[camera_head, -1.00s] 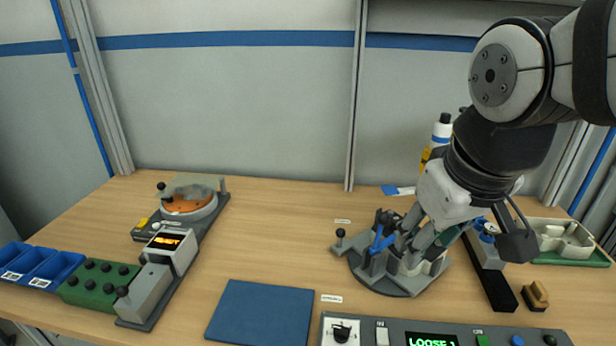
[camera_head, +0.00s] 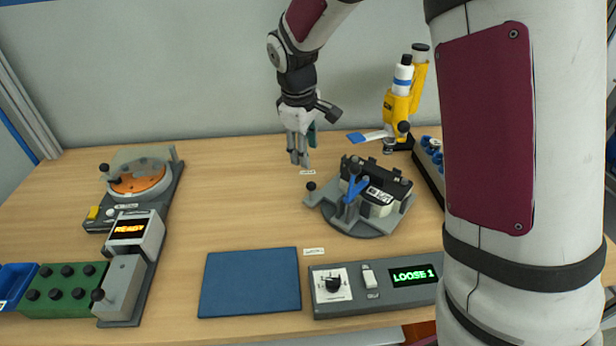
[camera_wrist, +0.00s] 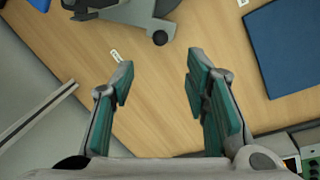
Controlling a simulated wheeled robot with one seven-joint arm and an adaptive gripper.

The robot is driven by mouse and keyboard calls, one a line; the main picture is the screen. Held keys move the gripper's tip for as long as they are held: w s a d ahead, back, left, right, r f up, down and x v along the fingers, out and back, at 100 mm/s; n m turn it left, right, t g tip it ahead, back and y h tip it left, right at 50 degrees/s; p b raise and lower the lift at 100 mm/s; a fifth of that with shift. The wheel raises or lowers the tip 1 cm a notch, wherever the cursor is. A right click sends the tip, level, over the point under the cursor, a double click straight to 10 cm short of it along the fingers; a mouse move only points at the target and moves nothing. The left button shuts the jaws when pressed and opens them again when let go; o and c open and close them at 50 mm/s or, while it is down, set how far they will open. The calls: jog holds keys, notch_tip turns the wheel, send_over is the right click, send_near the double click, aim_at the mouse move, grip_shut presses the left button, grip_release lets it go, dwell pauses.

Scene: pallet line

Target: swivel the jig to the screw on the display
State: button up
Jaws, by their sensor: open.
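The jig (camera_head: 372,221) is a grey swivel plate at the right of the bench. It carries a black and white part (camera_head: 378,192) and a blue clamp handle (camera_head: 354,186). A black-knobbed lever (camera_head: 311,187) sticks out at its left. In the wrist view the plate's edge and black knob (camera_wrist: 160,38) show at the top. The display (camera_head: 412,274) on the front console reads "LOOSE 1" in green. My gripper (camera_head: 299,158) is open and empty, behind and left of the jig, apart from the knob. Its green-padded fingers (camera_wrist: 158,78) point toward the bench in the wrist view.
A blue mat (camera_head: 250,283) lies at the front middle. A yellow and white driver (camera_head: 398,95) stands behind the jig. At the left are an orange-disc feeder (camera_head: 140,180), a "READY" display (camera_head: 130,229) and a green block (camera_head: 62,291). Bare bench lies left of the jig.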

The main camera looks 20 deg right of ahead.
aim_at(311, 183)
jog(key=f, duration=0.4)
jog(key=w+d+f, duration=0.1)
jog(key=f, duration=0.3)
jog(key=f+p, duration=0.1)
jog(key=f, duration=0.3)
jog(key=shift+w+d+f, duration=0.3)
jog(key=shift+d+f, duration=0.05)
jog(key=shift+d, duration=0.05)
jog(key=shift+c, duration=0.4)
grip_shut()
